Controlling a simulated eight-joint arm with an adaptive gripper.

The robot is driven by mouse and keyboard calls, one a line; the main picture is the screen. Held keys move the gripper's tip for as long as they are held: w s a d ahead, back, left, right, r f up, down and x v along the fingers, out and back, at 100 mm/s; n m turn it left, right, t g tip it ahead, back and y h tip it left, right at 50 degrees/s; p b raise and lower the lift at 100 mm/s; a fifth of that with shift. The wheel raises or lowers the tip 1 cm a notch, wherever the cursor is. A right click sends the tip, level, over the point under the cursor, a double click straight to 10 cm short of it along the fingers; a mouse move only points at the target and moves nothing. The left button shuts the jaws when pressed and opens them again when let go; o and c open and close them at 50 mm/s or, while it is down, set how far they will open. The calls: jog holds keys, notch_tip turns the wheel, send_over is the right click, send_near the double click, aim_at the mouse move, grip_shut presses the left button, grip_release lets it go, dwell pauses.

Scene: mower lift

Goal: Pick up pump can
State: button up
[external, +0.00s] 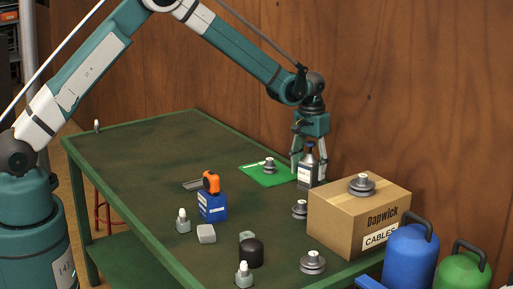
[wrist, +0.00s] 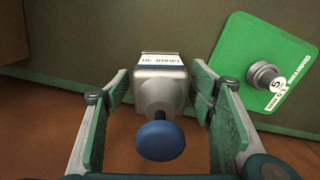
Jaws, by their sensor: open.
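The pump can, as I take it, is a grey can (external: 308,172) with a pale label, standing upright near the far right edge of the table. In the wrist view the can (wrist: 160,88) shows a blue round top and a white label at its shoulder. My gripper (external: 309,163) points down over it with the fingers open on either side. In the wrist view, my gripper (wrist: 165,108) has its green pads apart, with gaps visible on both sides of the can.
A green card (external: 255,177) with a grey stacked-disc part (external: 269,166) lies just left of the can. A cardboard box (external: 335,222) stands nearer the camera. The wooden wall (external: 400,120) is close behind.

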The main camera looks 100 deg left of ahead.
aim_at(311, 142)
jog(key=c, duration=1.5)
jog(key=shift+r, duration=0.15)
jog(key=shift+r, duration=4.9)
